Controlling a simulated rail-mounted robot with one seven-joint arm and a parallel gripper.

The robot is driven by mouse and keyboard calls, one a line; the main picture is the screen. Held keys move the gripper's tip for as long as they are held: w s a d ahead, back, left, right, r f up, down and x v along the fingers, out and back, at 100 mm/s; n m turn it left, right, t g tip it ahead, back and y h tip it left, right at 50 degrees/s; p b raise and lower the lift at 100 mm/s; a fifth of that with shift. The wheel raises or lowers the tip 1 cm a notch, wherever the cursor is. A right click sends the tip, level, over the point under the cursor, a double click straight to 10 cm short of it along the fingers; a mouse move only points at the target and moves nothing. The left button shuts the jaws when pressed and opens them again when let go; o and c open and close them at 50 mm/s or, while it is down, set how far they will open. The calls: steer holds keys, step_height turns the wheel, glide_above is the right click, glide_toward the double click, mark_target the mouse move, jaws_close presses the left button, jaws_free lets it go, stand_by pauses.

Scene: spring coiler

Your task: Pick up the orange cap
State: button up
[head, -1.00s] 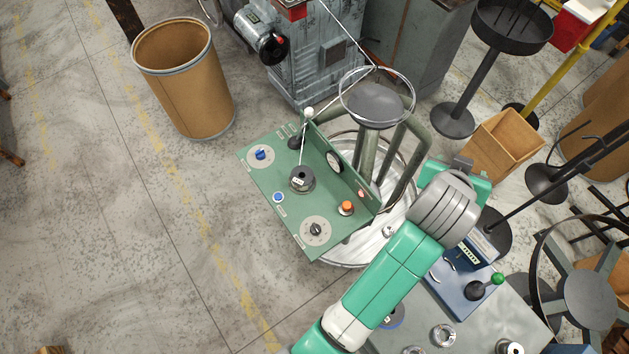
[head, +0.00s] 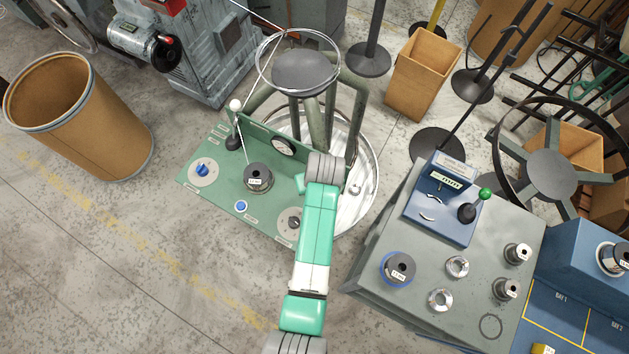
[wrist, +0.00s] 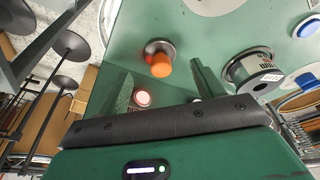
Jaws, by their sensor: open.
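The orange cap (wrist: 161,65) sits on a dark round base on the green control panel (wrist: 185,35) in the wrist view. In the head view my arm hides the cap on the right side of the panel (head: 222,185). My gripper (wrist: 163,85) is open and empty, its two fingers apart on either side of the cap's line in the wrist view. I cannot tell how far the fingertips are above it. A lit red button (wrist: 142,98) shows between the fingers, nearer the palm.
A dark spool (head: 258,178) stands on the panel, with a blue button (head: 241,206) and dials near it. A gauge (head: 284,146) is on the panel's raised back. A wire reel (head: 300,72) stands behind. A grey bench (head: 462,315) with spools is at right.

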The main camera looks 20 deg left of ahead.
steer(key=x, duration=0.3)
steer(key=shift+a+f, duration=0.15)
steer(key=shift+f, duration=0.1)
steer(key=c, duration=1.2)
steer(key=shift+o, duration=0.2)
steer(key=shift+r, duration=0.2)
steer(key=shift+r, duration=0.3)
steer(key=v, duration=0.3)
steer(key=s+d, duration=0.3)
steer(key=s, duration=0.1)
steer(key=s+d+p, duration=0.1)
steer(key=s+d, duration=0.2)
steer(key=s, duration=0.1)
steer(key=s+d+r, duration=0.1)
steer(key=s+d, duration=0.2)
steer(key=s, duration=0.1)
steer(key=shift+s+r, duration=0.1)
steer(key=shift+s, duration=0.1)
